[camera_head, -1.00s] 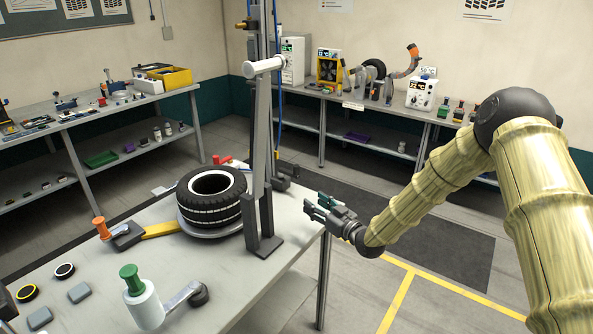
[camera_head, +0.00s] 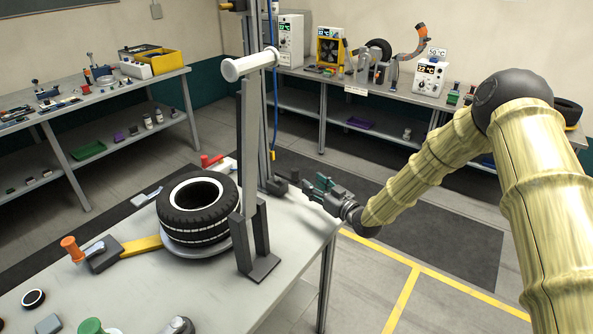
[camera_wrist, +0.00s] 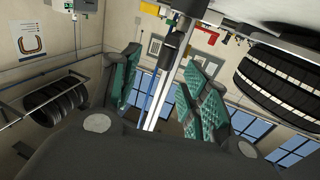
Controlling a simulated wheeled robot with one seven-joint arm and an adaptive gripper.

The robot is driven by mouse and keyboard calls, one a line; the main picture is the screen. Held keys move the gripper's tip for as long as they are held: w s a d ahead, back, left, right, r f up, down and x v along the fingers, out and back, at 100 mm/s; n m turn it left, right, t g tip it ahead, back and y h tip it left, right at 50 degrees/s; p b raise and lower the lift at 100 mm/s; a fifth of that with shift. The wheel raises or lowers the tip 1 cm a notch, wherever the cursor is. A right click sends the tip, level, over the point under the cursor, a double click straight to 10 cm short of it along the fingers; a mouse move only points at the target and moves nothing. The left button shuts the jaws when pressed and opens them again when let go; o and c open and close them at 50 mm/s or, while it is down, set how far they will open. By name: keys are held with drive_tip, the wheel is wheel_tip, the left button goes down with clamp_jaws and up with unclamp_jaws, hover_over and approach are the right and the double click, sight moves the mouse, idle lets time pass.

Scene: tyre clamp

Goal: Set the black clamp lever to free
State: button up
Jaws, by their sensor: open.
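A dark block with a short arm (camera_head: 281,184), which looks like the black clamp lever, sits at the foot of the tall post behind the tyre. I cannot tell its setting. In the wrist view a dark part (camera_wrist: 174,46) on the post shows between and beyond my fingers; I cannot tell if it is the same piece. My gripper (camera_head: 312,187) is open and empty, just right of the dark block near the bench's right edge. Its green finger pads show in the wrist view (camera_wrist: 163,88). The tyre (camera_head: 200,208) lies flat on a round plate.
A grey upright with a white roller (camera_head: 250,65) stands in front of the post. A red lever (camera_head: 211,160) lies behind the tyre, and an orange-handled lever (camera_head: 72,249) is at left. A blue hose (camera_head: 276,110) hangs by the post. The floor right of the bench is clear.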

sight(297, 174)
drive_tip(key=a, duration=0.1)
drive_tip(key=a+r, duration=0.1)
drive_tip(key=w+a+p, duration=0.1)
drive_tip(key=shift+r, duration=0.3)
drive_tip(key=w+a, duration=0.1)
drive_tip(key=w+a+f+p, duration=0.1)
drive_tip(key=w, duration=0.1)
drive_tip(key=w+a+p, duration=0.1)
drive_tip(key=w, duration=0.1)
drive_tip(key=shift+f, duration=0.25)
drive_tip(key=shift+a+r, duration=0.3)
drive_tip(key=shift+a, duration=0.15)
drive_tip(key=shift+w+f, duration=0.25)
drive_tip(key=shift+w, duration=0.05)
drive_tip(key=shift+s+d+r, duration=0.1)
drive_tip(key=shift+s+r, duration=0.05)
drive_tip(key=shift+r, duration=0.05)
clamp_jaws()
